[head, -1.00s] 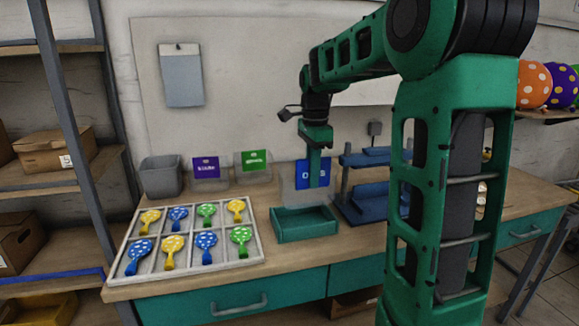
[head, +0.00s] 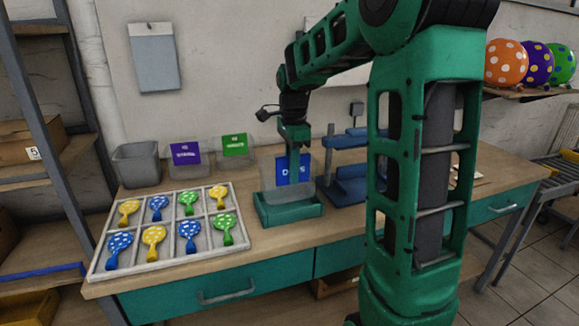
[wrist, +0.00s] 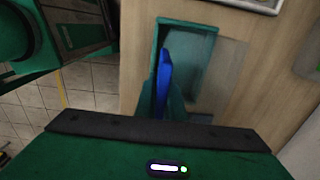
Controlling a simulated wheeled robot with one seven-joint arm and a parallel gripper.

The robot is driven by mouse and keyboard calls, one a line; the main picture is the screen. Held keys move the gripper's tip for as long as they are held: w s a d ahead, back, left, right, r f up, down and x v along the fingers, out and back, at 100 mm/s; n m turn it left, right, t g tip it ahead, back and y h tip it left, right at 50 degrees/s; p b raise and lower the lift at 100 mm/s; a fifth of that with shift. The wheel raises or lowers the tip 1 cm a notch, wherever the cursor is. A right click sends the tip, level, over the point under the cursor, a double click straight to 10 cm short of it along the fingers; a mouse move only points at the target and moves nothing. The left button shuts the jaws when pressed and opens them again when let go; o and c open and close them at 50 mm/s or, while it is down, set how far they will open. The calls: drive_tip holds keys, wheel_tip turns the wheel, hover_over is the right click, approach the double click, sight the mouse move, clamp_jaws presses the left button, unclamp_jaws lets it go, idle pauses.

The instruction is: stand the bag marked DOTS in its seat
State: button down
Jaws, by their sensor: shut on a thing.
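The bag marked DOTS is a clear pouch with a blue label (head: 282,173). My gripper (head: 294,166) is shut on the bag from above, a green finger covering part of the lettering. The bag hangs upright over the green open tray (head: 288,217), its lower edge close to or inside the tray; I cannot tell whether it touches the floor. In the wrist view the blue label (wrist: 164,80) is seen nearly edge-on, with the tray (wrist: 157,38) below it and the clear pouch spreading to the right.
Two clear bags with purple (head: 185,152) and green (head: 234,145) labels stand at the back, beside a grey bin (head: 137,165). A white divided tray (head: 167,264) of spotted paddles lies left. A blue stand (head: 349,190) is close on the right.

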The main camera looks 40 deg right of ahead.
drive_tip(key=shift+f, duration=2.65)
drive_tip(key=c, duration=1.8)
unclamp_jaws()
drive_tip(key=shift+o, duration=0.2)
drive_tip(key=shift+r, duration=0.15)
wheel_tip(320, 180, up, 7)
drive_tip(key=s, duration=0.3)
drive_tip(key=shift+a, duration=0.4)
